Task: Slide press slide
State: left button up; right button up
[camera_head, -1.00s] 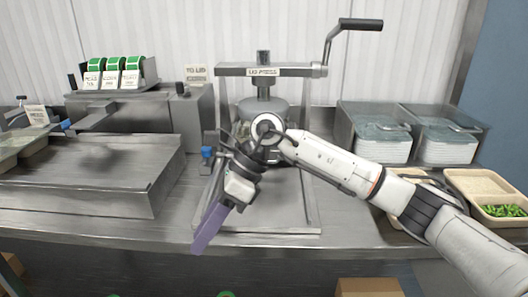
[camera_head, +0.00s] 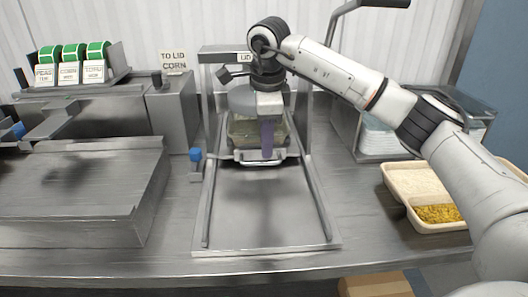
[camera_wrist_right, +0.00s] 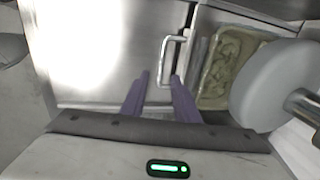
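The lid press (camera_head: 221,55) stands at the back middle of the counter, with a grey round press head (camera_head: 241,101). A sliding carriage with a handle (camera_head: 284,156) sits under the head, at the back of the rails (camera_head: 321,200). A food tray (camera_head: 240,132) is in the carriage, partly hidden by my right gripper. My right gripper (camera_head: 268,152) points down at the front of the carriage. In the right wrist view its two purple fingers are apart, with the metal handle (camera_wrist_right: 167,58) at the gap between their tips. Contact cannot be told. My left gripper is not in view.
A tray with rice and yellow corn (camera_head: 438,213) lies at the right. Lid bins (camera_head: 375,140) stand behind my right arm. A steel machine (camera_head: 75,190) fills the left. A sign (camera_head: 174,61) reads TO LID CORN. The front rail area is clear.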

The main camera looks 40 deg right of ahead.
jog(key=f, duration=0.4)
jog(key=shift+w+d, duration=0.2)
jog(key=shift+w, duration=0.15)
jog(key=shift+w+f, duration=0.1)
jog(key=shift+f, duration=0.25)
grip_shut()
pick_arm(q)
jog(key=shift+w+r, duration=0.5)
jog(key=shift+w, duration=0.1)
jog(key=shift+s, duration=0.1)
